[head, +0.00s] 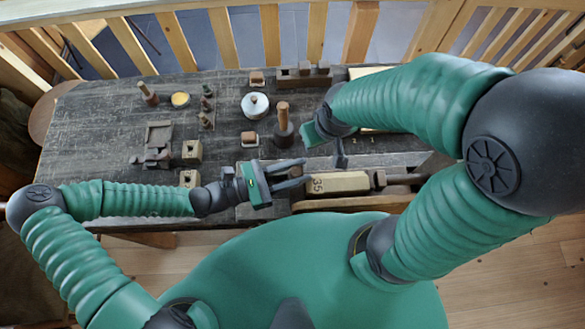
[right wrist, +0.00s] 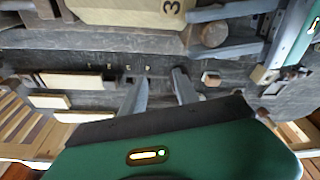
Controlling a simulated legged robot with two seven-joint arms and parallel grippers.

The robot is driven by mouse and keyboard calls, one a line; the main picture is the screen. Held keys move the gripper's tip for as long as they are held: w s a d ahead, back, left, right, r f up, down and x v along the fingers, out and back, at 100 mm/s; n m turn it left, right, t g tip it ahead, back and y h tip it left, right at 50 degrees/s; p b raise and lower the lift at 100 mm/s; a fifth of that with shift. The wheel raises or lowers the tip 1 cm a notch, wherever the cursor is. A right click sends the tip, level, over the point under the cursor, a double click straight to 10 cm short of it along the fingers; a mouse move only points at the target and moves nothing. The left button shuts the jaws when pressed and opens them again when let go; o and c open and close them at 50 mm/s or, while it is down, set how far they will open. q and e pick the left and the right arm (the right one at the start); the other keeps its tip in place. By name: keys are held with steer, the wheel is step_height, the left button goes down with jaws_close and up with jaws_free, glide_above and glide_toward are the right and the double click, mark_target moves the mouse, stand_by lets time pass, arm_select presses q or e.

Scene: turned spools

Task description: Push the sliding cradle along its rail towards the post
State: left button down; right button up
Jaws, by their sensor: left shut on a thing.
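A pale wooden block marked 35 (head: 338,183) lies on the long wooden fixture at the bench's front edge; it also shows in the right wrist view (right wrist: 130,12). A dark piece (head: 378,179) stands at its right end. I cannot tell surely which parts are cradle, rail and post. My left gripper (head: 302,173) is just left of the block, its fingers shut on a round wooden peg (right wrist: 213,34) seen between them in the right wrist view. My right gripper (right wrist: 158,92) is open and empty above the bench, behind the block; in the head view its arm partly hides it.
A wooden peg on a dark base (head: 283,120) stands behind the left gripper. A white round lidded pot (head: 255,105), a yellow dish (head: 180,99) and a block with a hole (head: 192,151) stand farther left.

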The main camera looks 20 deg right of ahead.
arm_select(q)
steer(key=c, duration=1.1)
jaws_free()
steer(key=shift+o, duration=0.2)
steer(key=shift+a, duration=0.1)
steer(key=shift+w+a+f, duration=0.1)
steer(key=shift+a, duration=0.2)
steer(key=a+b, duration=0.2)
steer(key=a, duration=1.4)
steer(key=shift+w+a, duration=0.2)
steer(key=shift+w, duration=0.25)
